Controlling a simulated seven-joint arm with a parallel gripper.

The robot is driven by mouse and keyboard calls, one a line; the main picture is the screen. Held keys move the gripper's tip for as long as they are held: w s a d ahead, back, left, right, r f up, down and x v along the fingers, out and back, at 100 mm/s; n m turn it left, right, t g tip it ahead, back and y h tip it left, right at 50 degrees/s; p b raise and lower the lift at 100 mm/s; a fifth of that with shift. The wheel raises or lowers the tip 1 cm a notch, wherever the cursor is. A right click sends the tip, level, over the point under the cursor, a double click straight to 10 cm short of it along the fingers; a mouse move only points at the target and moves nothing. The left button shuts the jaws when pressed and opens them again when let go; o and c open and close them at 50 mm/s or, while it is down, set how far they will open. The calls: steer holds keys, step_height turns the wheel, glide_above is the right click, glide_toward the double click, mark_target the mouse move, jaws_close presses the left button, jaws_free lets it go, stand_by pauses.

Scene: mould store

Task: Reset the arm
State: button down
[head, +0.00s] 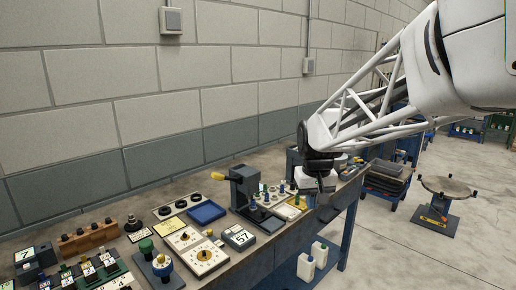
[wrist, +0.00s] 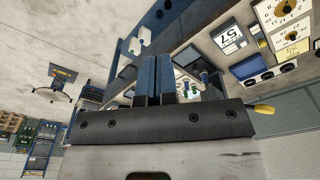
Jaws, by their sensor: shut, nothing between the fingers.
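My gripper (head: 326,192) hangs at the end of my white lattice arm, above the right part of the workbench (head: 231,273) in the head view. In the wrist view its two dark fingers (wrist: 157,70) lie close together, shut, with nothing between them. The fingertips are small and dark in the head view, and my arm hides part of the bench behind them. The gripper appears apart from the objects on the bench.
The bench holds a counter marked 57 (head: 239,237), a dial plate (head: 204,258), a blue tray (head: 206,212) and a dark block with a yellow handle (head: 244,183). White bottles (head: 319,254) stand below. A round-topped stand (head: 447,188) is on open floor at right.

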steer(key=s+d+f, duration=0.1)
steer(key=s+d, duration=0.1)
steer(key=s, duration=1.2)
steer(key=s+d+f+m+t, duration=0.1)
steer(key=s+d, duration=0.1)
steer(key=s, duration=1.2)
steer(key=shift+s+d+f+m, duration=0.15)
steer(key=shift+s+f+m, duration=0.15)
steer(key=shift+s+f, duration=0.1)
